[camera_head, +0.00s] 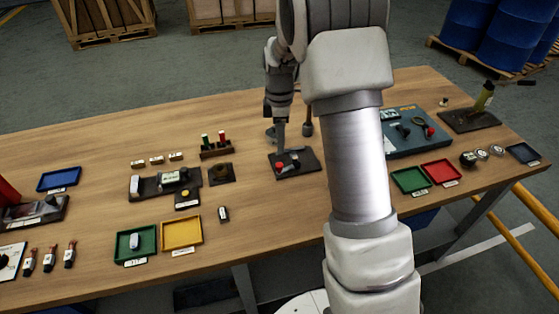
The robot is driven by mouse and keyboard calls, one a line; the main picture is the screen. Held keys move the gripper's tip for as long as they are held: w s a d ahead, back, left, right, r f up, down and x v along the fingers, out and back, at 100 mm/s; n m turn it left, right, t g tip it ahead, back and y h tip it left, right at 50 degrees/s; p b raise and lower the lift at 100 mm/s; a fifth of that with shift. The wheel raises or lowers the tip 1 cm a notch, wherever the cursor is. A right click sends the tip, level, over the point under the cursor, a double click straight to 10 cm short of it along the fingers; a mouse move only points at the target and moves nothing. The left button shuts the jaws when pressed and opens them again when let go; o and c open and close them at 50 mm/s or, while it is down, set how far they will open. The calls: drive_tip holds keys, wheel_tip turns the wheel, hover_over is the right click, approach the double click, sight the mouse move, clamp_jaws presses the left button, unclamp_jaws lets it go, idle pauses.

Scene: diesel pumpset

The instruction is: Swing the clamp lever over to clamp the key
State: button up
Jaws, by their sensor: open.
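A small dark plate (310,164) lies near the middle of the table. It carries a red knob (280,165), which looks like the end of the clamp lever, and small grey metal parts (294,155). Which of these is the key is too small to tell. My gripper (278,143) points down at the plate's far left edge, just behind the red knob in the picture. Its jaws are open, and no held object shows. I cannot tell whether a finger touches the lever. My forearm passes just right of the plate and hides the table there.
Left of the plate stand a rack with red and green pieces (216,147) and a dark fixture (165,183). Green (142,258) and yellow (181,233) trays lie nearer. Right of my arm are a teal board (408,145) and more trays (441,172). The table's front middle is clear.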

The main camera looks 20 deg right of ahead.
sight(280, 165)
wheel_tip(280, 165, down, 9)
idle(0.3)
clamp_jaws()
idle(0.3)
idle(1.1)
